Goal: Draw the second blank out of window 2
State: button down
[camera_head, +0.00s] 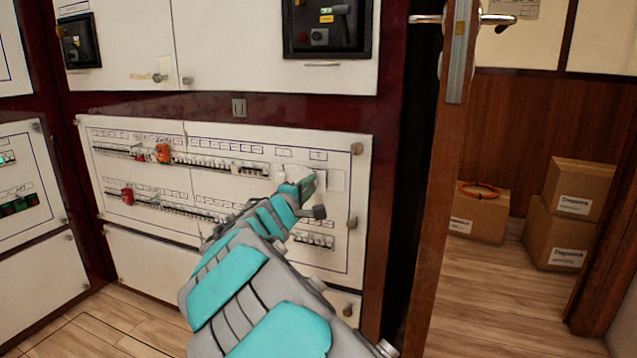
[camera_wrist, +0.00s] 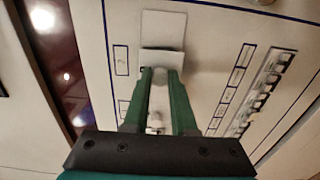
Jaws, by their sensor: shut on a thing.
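My gripper (camera_wrist: 160,75) has two green fingers, closed on a white blank (camera_wrist: 161,58) at the breaker panel. In the head view my gripper (camera_head: 310,182) is at the right end of the upper breaker row, and the blank (camera_head: 320,177) shows just beyond the fingertips. Another white blank (camera_wrist: 163,29) lies in line just past the held one in the wrist view; it shows to the right of the gripper in the head view (camera_head: 337,181). Whether the held blank is clear of the panel, I cannot tell. The window numbers are too small to read.
The upper breaker row (camera_head: 215,162) has an orange-red piece (camera_head: 163,153) on it; the lower row (camera_head: 165,206) has a red one (camera_head: 127,196). My arm hides part of the lower row. An open door (camera_head: 440,200) stands right, with cardboard boxes (camera_head: 560,228) beyond.

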jog(key=shift+s+a+f, duration=0.1)
jog(key=shift+s+a, duration=0.15)
jog(key=shift+s, duration=0.35)
jog(key=shift+s+b, duration=0.15)
jog(key=shift+b, duration=0.15)
jog(key=b+v, duration=0.1)
jog(key=v, duration=0.5)
jog(key=shift+s+a, duration=0.15)
jog(key=shift+s, duration=0.25)
jog(key=shift+s, duration=0.1)
